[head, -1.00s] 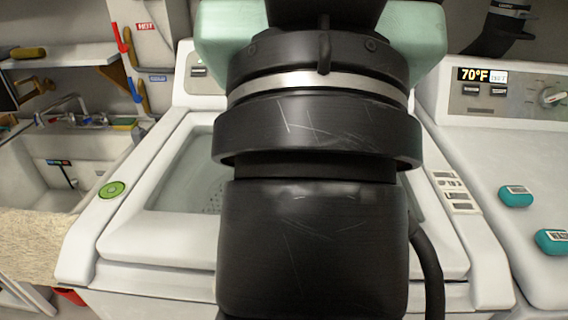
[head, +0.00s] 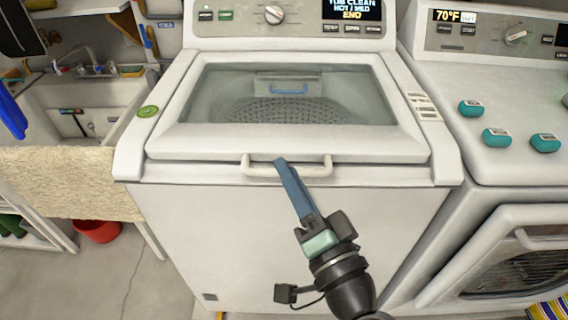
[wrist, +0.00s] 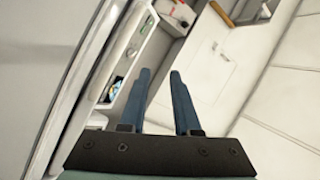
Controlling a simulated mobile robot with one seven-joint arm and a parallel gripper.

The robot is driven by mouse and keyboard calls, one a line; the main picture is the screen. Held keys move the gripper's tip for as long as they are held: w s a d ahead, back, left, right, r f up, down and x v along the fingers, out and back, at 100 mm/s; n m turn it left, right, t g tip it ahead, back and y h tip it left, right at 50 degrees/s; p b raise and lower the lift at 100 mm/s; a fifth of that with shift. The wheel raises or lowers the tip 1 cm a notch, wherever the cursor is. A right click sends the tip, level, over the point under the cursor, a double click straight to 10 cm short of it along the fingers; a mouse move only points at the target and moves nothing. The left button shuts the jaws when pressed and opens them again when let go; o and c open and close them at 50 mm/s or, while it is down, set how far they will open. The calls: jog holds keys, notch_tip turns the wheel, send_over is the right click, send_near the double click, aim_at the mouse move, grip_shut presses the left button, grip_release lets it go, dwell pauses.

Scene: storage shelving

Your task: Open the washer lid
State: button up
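The washer (head: 200,240) stands in the middle of the head view. Its white lid (head: 180,141) with a clear window is down, and the perforated drum shows through the glass. A white bar handle (head: 258,170) runs along the lid's front edge. My gripper (head: 282,162) comes up from below, and its blue fingertips overlap the right half of the handle in the picture. Whether they touch it I cannot tell. In the wrist view the two blue fingers (wrist: 160,74) stand apart with a gap and nothing visible between them. The handle cannot be made out there.
A dryer (head: 480,195) with several teal pods (head: 497,138) on top stands close on the right. A sink (head: 80,95) and a shelf with beige cloth (head: 70,180) are at left. A red bucket (head: 97,232) is on the floor. The floor at front left is clear.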

jog(key=s+d+f+m, duration=0.4)
jog(key=s+f+m, duration=0.15)
jog(key=f, duration=0.25)
jog(key=shift+h, duration=0.3)
jog(key=p+x, duration=0.1)
jog(key=x, duration=0.8)
jog(key=p+x, duration=0.1)
jog(key=x, duration=0.3)
jog(key=shift+w+r+p, duration=0.1)
jog(key=shift+r+p, duration=0.25)
jog(key=shift+r, duration=0.1)
grip_shut()
